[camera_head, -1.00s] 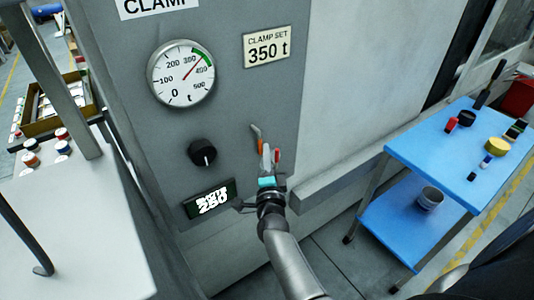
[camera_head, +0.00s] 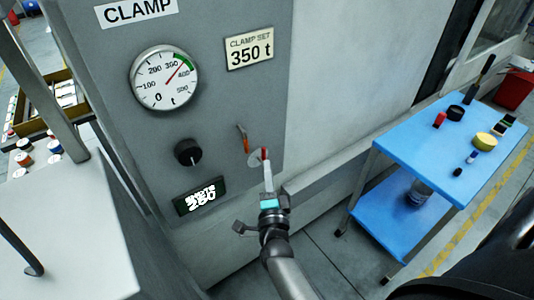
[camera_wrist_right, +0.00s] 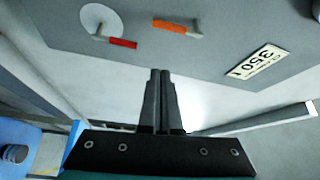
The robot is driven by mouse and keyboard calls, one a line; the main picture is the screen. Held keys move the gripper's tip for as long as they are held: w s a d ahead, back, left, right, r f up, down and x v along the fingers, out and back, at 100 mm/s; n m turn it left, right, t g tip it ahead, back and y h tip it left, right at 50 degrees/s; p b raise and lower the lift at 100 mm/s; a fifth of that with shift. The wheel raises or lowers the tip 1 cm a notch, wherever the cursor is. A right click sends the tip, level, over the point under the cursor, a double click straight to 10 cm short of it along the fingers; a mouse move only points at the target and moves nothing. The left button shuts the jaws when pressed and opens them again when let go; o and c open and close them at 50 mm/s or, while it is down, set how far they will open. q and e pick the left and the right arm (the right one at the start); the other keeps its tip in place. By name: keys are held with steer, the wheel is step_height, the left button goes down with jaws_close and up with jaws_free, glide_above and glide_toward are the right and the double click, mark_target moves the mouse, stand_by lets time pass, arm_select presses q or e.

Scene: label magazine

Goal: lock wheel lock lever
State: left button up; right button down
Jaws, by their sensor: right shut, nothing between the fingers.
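Two small levers sit on the grey machine panel. One has a red handle (camera_head: 265,154) on a round pale disc (camera_head: 254,158); the other has an orange handle (camera_head: 242,134), up and left of it. I cannot tell which is the wheel lock lever. In the right wrist view the red handle (camera_wrist_right: 122,43) and orange handle (camera_wrist_right: 170,27) lie beyond the fingertips, apart from them. My right gripper (camera_head: 267,167) is shut and empty, just below the red handle in the head view; its fingers (camera_wrist_right: 160,75) show together in the wrist view. My left gripper is not in view.
Around the levers are a pressure gauge (camera_head: 165,79), a black knob (camera_head: 187,152), a display (camera_head: 201,197) and a "350 t" plate (camera_head: 250,54). A blue cart (camera_head: 415,145) with several small items stands at right. A white surface (camera_head: 60,230) is at left.

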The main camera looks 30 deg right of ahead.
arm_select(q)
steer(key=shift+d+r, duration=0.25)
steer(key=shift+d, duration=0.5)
arm_select(e)
steer(key=shift+v, duration=0.9)
steer(key=s+a+f+n+g+y+b, duration=0.25)
steer(key=s+f+n+b, duration=0.2)
steer(key=f, duration=0.75)
steer(key=s+a+f+n+g+y+b, duration=0.25)
steer(key=a+f+n, duration=0.2)
steer(key=f, duration=0.75)
steer(key=s+a+f+n+g+y+b, duration=0.25)
steer(key=s+f+n+b, duration=0.2)
steer(key=f, duration=0.75)
arm_select(q)
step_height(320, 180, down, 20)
steer(key=b, duration=0.8)
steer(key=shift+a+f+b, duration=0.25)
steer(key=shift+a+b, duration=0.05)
steer(key=shift+b, duration=0.05)
arm_select(e)
steer(key=s+d+f+n+g, duration=0.2)
steer(key=s+f+n+g, duration=0.2)
steer(key=s+f, duration=0.7)
steer(key=s+d+f+n+g, duration=0.2)
steer(key=s+f+n+g, duration=0.3)
steer(key=s+f, duration=0.6)
steer(key=s, duration=0.5)
steer(key=shift+s+f+n+y, duration=0.15)
steer(key=shift+s+n+y, duration=0.2)
